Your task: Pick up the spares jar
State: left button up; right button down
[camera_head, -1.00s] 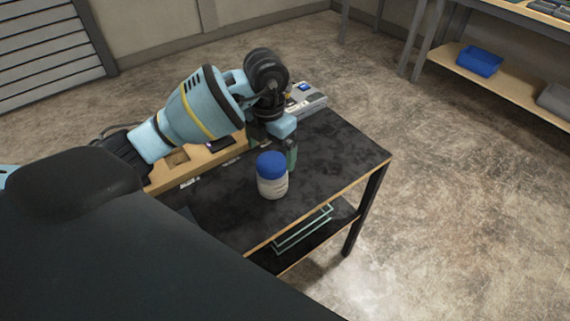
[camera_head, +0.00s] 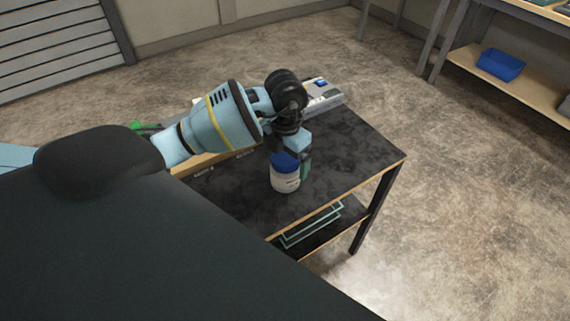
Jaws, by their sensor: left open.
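The spares jar (camera_head: 285,183), white with a blue lid, stands upright on the dark table top (camera_head: 345,150). My left arm comes in from the left, and my left gripper (camera_head: 291,163) is open at the jar's lid. The gripper body covers part of the lid from above. One greenish finger shows just right of the jar; the other finger is hard to make out. I cannot tell whether the fingers touch the jar. My right gripper is not in view.
A grey device with a blue part (camera_head: 324,95) sits at the table's back edge, behind the gripper. A light wooden tray or board (camera_head: 205,163) lies partly hidden under my arm. The table top right of the jar is clear. A blue bin (camera_head: 500,65) is on a far shelf.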

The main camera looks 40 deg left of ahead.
pick_arm(q)
jog(key=shift+f, duration=0.95)
jog(key=c, duration=1.2)
jog(key=shift+w+r, duration=0.1)
jog(key=shift+r, duration=0.05)
jog(key=shift+r, duration=1.2)
jog(key=s+d, duration=0.3)
jog(key=d, duration=0.1)
jog(key=s+d+r, duration=0.1)
jog(key=s+d, duration=0.2)
jog(key=d, duration=0.2)
jog(key=s+d+r, duration=0.1)
jog(key=s+d, duration=0.1)
jog(key=d, duration=0.2)
jog(key=shift+s+d+r, duration=0.2)
jog(key=shift+s+d, duration=0.05)
jog(key=shift+s, duration=0.15)
